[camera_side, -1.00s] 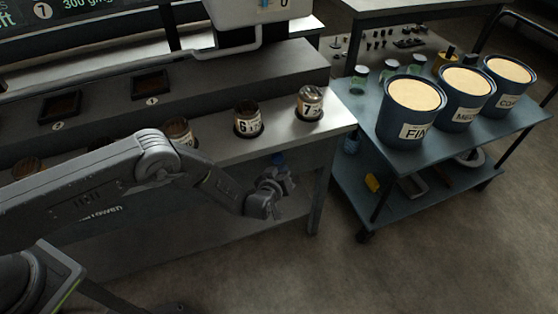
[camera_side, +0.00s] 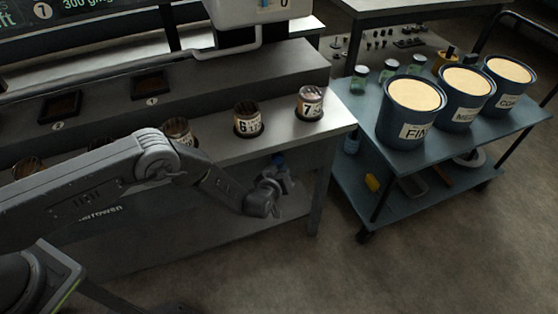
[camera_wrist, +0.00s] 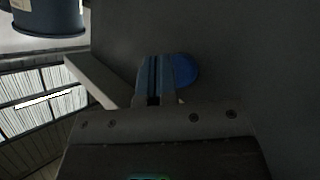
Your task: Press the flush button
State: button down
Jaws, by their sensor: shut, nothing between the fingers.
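The flush button is a round blue disc on a dark grey face. In the wrist view the flush button (camera_wrist: 184,70) shows just right of and behind the fingertips, which hide its left part. My gripper (camera_wrist: 155,62) is shut and empty, its fingers pointing at the face. In the side view my gripper (camera_side: 284,180) is under the bench's front edge, and a small bit of blue, the button (camera_side: 279,158), shows just above it. I cannot tell whether the fingertips touch the button.
The bench (camera_side: 310,135) carries numbered jars, among them jar 7 (camera_side: 310,103) and jar 6 (camera_side: 247,118). A blue cart (camera_side: 400,160) with big blue buckets (camera_side: 410,110) stands to the right. Bare floor lies in front.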

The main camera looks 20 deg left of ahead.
jog(key=shift+w+a, duration=0.5)
dwell(0.8)
dwell(0.4)
jog(key=shift+s+d, duration=0.65)
jog(key=shift+s+d, duration=1.75)
